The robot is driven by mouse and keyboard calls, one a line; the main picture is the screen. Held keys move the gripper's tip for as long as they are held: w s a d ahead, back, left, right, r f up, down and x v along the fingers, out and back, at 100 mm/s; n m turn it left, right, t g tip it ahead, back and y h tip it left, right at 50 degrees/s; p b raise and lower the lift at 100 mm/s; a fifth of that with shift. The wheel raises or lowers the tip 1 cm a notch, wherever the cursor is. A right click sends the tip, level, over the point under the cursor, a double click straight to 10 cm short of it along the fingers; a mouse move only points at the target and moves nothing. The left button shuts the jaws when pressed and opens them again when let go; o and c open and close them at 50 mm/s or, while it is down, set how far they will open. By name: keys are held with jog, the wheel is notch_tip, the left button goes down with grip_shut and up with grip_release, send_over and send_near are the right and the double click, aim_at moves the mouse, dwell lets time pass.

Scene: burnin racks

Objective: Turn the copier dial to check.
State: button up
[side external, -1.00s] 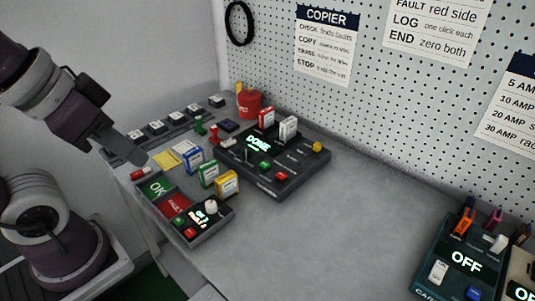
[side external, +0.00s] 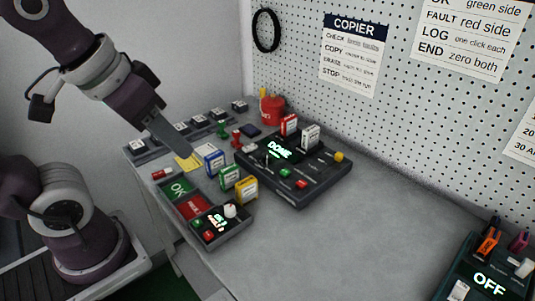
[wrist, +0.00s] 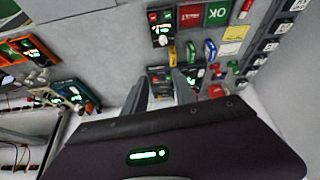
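The copier (side external: 315,182) is a dark box on the grey bench, its lit display (side external: 280,148) reading DONE. A red cartridge (side external: 289,124) and a white one (side external: 310,136) stand upright at its back edge. Its top has green, red and yellow buttons. The dial's pointing is too small to read. In the wrist view the copier is partly hidden behind my fingers. My gripper (side external: 186,156) is above the bench, left of the copier and apart from it, over the yellow note. The wrist view shows its two fingers (wrist: 160,90) apart with nothing between them.
A panel with OK and red tiles (side external: 194,207) lies in front. A red can (side external: 271,110) stands behind. The bench right of the copier is clear.

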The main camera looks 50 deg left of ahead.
jog(key=shift+o, duration=1.3)
jog(key=w+a+f+n+g+y, duration=0.1)
jog(key=w+a+n, duration=0.1)
jog(key=w, duration=0.9)
jog(key=shift+a+f+n, duration=0.35)
jog(key=shift+n, duration=0.35)
jog(key=n+g+y, duration=0.1)
jog(key=n+y, duration=0.1)
jog(key=n, duration=0.2)
send_near(267, 155)
jog(key=shift+n, duration=0.3)
jog(key=x, duration=0.8)
jog(key=shift+w+f, duration=0.15)
jog(key=shift+f, duration=0.1)
grip_shut()
